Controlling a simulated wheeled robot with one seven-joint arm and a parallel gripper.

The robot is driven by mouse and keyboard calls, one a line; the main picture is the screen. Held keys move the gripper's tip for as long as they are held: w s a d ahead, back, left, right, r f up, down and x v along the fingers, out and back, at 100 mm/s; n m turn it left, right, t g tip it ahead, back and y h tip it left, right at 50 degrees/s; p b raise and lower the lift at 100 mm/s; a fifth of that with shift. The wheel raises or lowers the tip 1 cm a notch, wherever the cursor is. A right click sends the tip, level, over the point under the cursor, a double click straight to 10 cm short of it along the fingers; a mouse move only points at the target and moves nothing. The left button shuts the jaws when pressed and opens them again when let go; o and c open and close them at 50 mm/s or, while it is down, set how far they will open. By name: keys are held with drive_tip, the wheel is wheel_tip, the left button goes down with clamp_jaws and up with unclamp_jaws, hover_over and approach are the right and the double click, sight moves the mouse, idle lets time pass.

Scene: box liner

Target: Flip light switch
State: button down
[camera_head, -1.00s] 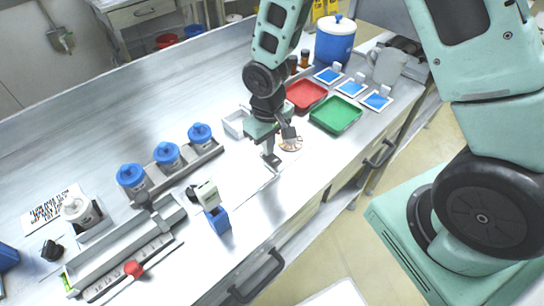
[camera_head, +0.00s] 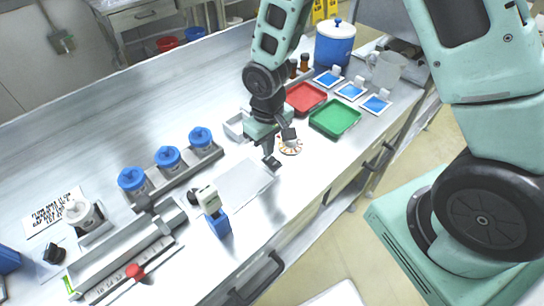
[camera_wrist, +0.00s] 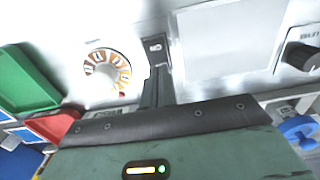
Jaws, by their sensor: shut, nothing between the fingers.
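My gripper (camera_head: 271,162) is low over the middle of the counter, pointing down. In the wrist view its fingertips (camera_wrist: 156,46) are together with nothing between them. A pale flat panel (camera_head: 242,188) lies on the counter just left of and in front of the gripper. It also fills the area right of the fingers in the wrist view (camera_wrist: 225,38). A grey wall box (camera_head: 63,42) with a cable is at the far upper left, far from the gripper. I cannot tell which of these carries the light switch; no lever is clearly visible.
A round dial-like disc (camera_head: 289,145) lies beside the gripper. Red (camera_head: 305,98) and green (camera_head: 334,117) trays are behind it. A white-and-blue device (camera_head: 217,221) stands in front left. Several blue-lidded jars (camera_head: 168,159) are in a rack at left. The counter's front edge is near.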

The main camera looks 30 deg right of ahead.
wheel_tip(320, 180, up, 5)
drive_tip(key=p, duration=0.3)
drive_tip(key=shift+r+p, duration=0.2)
drive_tip(key=shift+p, duration=0.2)
drive_tip(key=s+a+r+n+b, duration=0.2)
drive_tip(key=s+r, duration=0.4)
drive_tip(key=s, duration=0.4)
drive_tip(key=s+a+r+n+b, duration=0.2)
drive_tip(key=s+a+r, duration=0.2)
drive_tip(key=s+r, duration=0.3)
drive_tip(key=s, duration=0.3)
drive_tip(key=shift+a+y+b, duration=0.15)
drive_tip(key=shift+y+b, duration=0.15)
